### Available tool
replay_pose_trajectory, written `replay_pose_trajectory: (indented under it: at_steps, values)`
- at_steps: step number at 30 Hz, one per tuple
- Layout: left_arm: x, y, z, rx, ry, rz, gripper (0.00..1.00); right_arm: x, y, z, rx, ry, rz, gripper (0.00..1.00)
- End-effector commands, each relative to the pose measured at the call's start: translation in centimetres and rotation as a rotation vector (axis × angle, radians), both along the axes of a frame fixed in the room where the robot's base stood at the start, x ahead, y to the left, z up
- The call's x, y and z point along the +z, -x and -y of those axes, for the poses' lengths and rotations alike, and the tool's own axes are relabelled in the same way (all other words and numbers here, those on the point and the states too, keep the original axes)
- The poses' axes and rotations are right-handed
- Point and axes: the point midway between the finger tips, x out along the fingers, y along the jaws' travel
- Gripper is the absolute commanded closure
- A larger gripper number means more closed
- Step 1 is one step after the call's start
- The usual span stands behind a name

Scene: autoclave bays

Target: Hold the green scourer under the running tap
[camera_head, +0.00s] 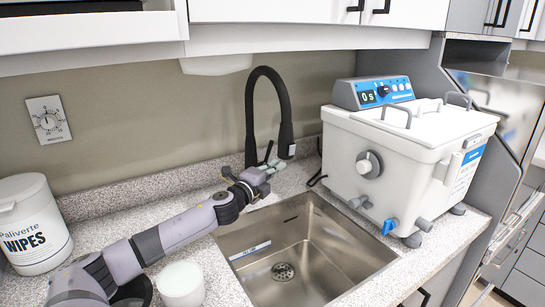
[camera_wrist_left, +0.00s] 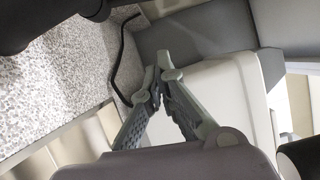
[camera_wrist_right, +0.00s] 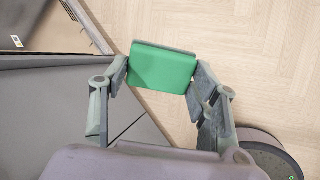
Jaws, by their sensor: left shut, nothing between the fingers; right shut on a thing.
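The black tap (camera_head: 270,95) stands behind the steel sink (camera_head: 285,240), its spout pointing down. No water stream can be made out below it. My left gripper (camera_head: 268,172) is by the tap's base, below the spout; whether it touches the lever I cannot tell. In the left wrist view its fingers (camera_wrist_left: 160,78) meet at the tips with nothing between them. In the right wrist view, the green scourer (camera_wrist_right: 162,68) is held between the fingers of my right gripper (camera_wrist_right: 160,80), above a wood floor. The scourer and right gripper are outside the head view.
A white bath unit (camera_head: 400,150) with a blue valve stands right of the sink. A wipes tub (camera_head: 32,225) and a white round container (camera_head: 181,284) stand left on the speckled counter (camera_head: 225,270). White cupboards (camera_head: 310,12) hang above.

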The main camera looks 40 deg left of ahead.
Motion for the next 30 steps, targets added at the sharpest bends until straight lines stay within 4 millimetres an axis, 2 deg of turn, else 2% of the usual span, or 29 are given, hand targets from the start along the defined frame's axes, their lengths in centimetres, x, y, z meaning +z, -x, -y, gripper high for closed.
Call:
replay_pose_trajectory:
  at_steps: [8, 9, 11, 16, 30]
  values:
    - [0.6, -3.5, -0.6, 0.000, 0.001, 0.003, 1.00, 1.0, 0.0, 0.0, 0.000, 0.000, 0.000, 0.67]
    - [0.5, -3.4, -1.6, 0.004, -0.002, 0.000, 1.00, 1.1, 0.0, 0.0, 0.000, 0.000, 0.000, 0.67]
    - [0.5, -3.4, -2.5, 0.003, -0.001, -0.001, 1.00, 1.2, 0.0, 0.0, 0.000, 0.000, 0.000, 0.67]
    - [0.6, -3.5, -4.0, 0.000, -0.001, 0.000, 1.00, 1.3, 0.0, 0.0, 0.000, 0.000, 0.000, 0.67]
    - [0.7, -3.6, -4.4, -0.001, 0.002, -0.001, 1.00, 1.5, 0.0, 0.0, 0.000, 0.000, 0.000, 0.67]
